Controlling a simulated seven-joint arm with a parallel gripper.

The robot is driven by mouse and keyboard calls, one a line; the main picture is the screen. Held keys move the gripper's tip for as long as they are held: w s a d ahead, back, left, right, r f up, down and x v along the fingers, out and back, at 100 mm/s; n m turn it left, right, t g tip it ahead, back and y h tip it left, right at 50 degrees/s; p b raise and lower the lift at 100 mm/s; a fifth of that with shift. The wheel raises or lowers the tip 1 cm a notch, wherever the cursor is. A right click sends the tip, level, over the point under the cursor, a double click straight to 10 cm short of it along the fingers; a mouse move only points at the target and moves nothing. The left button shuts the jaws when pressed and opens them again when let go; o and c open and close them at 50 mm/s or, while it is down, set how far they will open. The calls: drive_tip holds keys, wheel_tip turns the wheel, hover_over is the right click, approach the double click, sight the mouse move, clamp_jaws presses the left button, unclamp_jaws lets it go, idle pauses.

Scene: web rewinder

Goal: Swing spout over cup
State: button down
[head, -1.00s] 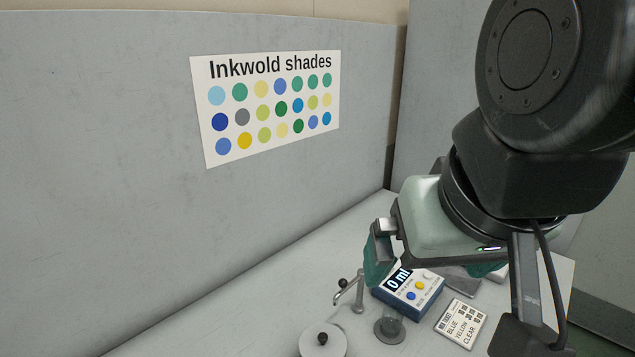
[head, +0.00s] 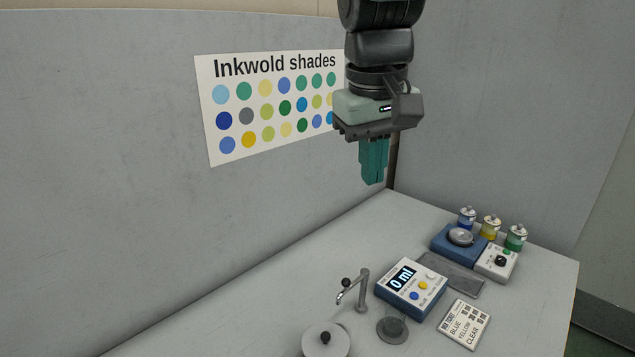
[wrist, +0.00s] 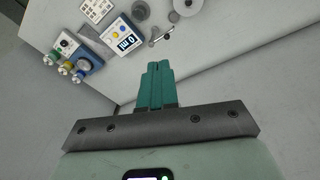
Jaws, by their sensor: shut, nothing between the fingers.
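The spout (head: 357,290) is a grey metal post with a bent arm and a black knob, standing on the table. Its outlet points left, away from the cup. In the wrist view the spout (wrist: 160,38) and the cup (wrist: 141,11) show small and far below. My gripper (head: 372,183) has teal fingers pressed together, empty, high above the table behind the spout. Its fingers (wrist: 157,66) also show in the wrist view.
A blue dispenser (head: 411,287) reading 0 ml stands right of the spout, with a mix ticket (head: 464,324) beside it. A round white lidded pot (head: 325,342) is at the front. Several ink bottles (head: 491,226) stand at the back right. The left table is clear.

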sight(353, 282)
drive_tip(key=w+a+f+n+g+h, duration=0.1)
drive_tip(key=w+a+f+n+g, duration=0.35)
drive_tip(key=w+f, duration=0.75)
drive_tip(key=w+a+f+h, duration=0.1)
drive_tip(key=w+a+f, duration=0.1)
drive_tip(key=f, duration=0.5)
drive_tip(key=w+a+f+g, duration=0.1)
drive_tip(key=w+a+f, duration=0.2)
drive_tip(key=w+f, duration=0.2)
wheel_tip(353, 282, down, 2)
drive_tip(key=shift+w+a+f+n+h, duration=0.1)
drive_tip(key=shift+w+a+n+h, duration=0.05)
drive_tip(key=shift+a+n+h, duration=0.2)
drive_tip(key=shift+d, duration=0.1)
drive_tip(key=s+d+f, duration=0.6)
drive_tip(key=f, duration=0.2)
